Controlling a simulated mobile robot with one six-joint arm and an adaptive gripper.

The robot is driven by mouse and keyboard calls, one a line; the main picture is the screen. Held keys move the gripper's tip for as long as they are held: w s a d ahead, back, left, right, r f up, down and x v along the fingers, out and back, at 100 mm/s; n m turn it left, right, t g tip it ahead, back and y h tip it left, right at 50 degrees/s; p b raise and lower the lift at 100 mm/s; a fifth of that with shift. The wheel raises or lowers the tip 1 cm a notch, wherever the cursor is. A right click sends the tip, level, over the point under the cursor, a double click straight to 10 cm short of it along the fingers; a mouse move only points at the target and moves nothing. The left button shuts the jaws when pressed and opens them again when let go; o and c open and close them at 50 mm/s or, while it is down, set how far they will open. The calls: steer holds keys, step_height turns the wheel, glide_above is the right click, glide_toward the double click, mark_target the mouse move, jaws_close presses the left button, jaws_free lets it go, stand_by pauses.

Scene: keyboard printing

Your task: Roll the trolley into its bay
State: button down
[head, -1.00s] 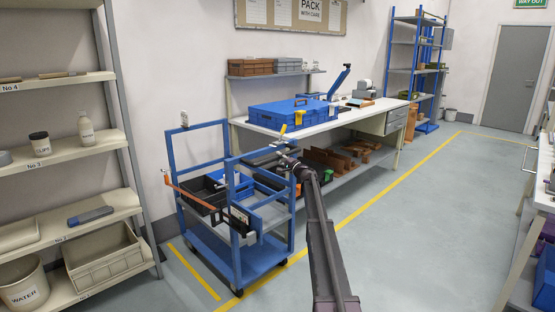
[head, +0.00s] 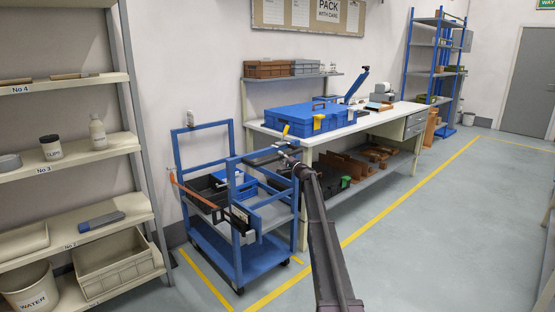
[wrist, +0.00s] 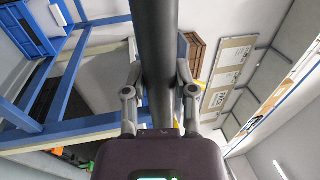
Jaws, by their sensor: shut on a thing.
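The blue trolley (head: 243,262) stands upright on the floor at the centre left of the head view, with a black crate and a grey shelf on it. My gripper (head: 287,160) is at the top of its near right end, shut on the dark push handle (wrist: 155,45), which runs between the fingers in the wrist view. The trolley's blue frame also shows in the wrist view (wrist: 75,130). Yellow floor lines mark the bay: a short one (head: 208,277) left of the trolley and a long one (head: 385,217) close along its right side. The casters are partly hidden.
A workbench (head: 345,131) with a blue crate (head: 300,119) on top stands just behind and right of the trolley. A cream shelf unit (head: 140,155) stands close on the left. Open grey floor (head: 450,240) lies to the right.

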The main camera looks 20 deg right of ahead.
steer(key=shift+w, duration=0.3)
steer(key=c, duration=0.5)
jaws_free()
steer(key=shift+a, duration=0.15)
steer(key=shift+c, duration=0.2)
steer(key=shift+o, duration=0.7)
steer(key=shift+a, duration=0.1)
steer(key=shift+a, duration=0.1)
steer(key=shift+s, duration=0.2)
